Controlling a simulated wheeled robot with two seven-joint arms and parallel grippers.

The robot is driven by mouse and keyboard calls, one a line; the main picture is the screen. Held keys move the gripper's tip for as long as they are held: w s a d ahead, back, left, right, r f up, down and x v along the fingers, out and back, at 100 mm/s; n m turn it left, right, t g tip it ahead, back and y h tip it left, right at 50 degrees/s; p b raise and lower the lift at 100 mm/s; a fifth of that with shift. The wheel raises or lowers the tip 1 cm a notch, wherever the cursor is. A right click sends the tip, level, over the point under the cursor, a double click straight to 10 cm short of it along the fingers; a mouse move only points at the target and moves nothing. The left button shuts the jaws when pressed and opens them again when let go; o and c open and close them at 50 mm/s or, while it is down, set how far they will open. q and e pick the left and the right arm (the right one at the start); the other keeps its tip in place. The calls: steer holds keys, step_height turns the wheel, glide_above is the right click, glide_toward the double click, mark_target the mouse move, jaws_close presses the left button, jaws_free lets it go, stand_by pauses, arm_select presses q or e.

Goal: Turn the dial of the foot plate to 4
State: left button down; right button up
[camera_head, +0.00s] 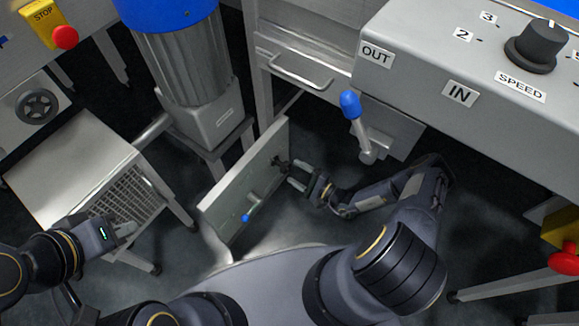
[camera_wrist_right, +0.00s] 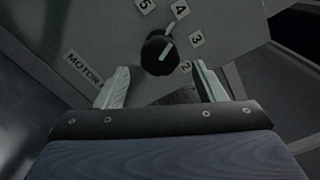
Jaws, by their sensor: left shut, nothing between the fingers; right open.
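The foot plate (camera_head: 235,190) is a grey upright panel in the middle of the head view. Its dial (camera_wrist_right: 158,55) is a black knob with a white line, ringed by number labels 5, 4, 3 and 2 beside a MOTOR label (camera_wrist_right: 82,68). The white line points up and right, towards the side of 4 and 3; I cannot tell exactly which mark it meets. My right gripper (camera_head: 295,176) is open just in front of the dial, its fingers apart on either side in the wrist view (camera_wrist_right: 160,82). My left gripper (camera_head: 129,229) is shut and empty, far left of the plate.
A blue-tipped lever (camera_head: 247,216) sticks out of the plate below the dial. A blue-knobbed lever (camera_head: 351,108) stands to the right. A SPEED knob (camera_head: 537,44) sits on the upper right console. A mesh-sided metal box (camera_head: 75,165) stands left.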

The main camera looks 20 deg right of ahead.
steer(key=v, duration=0.3)
steer(key=shift+s, duration=0.1)
stand_by(0.5)
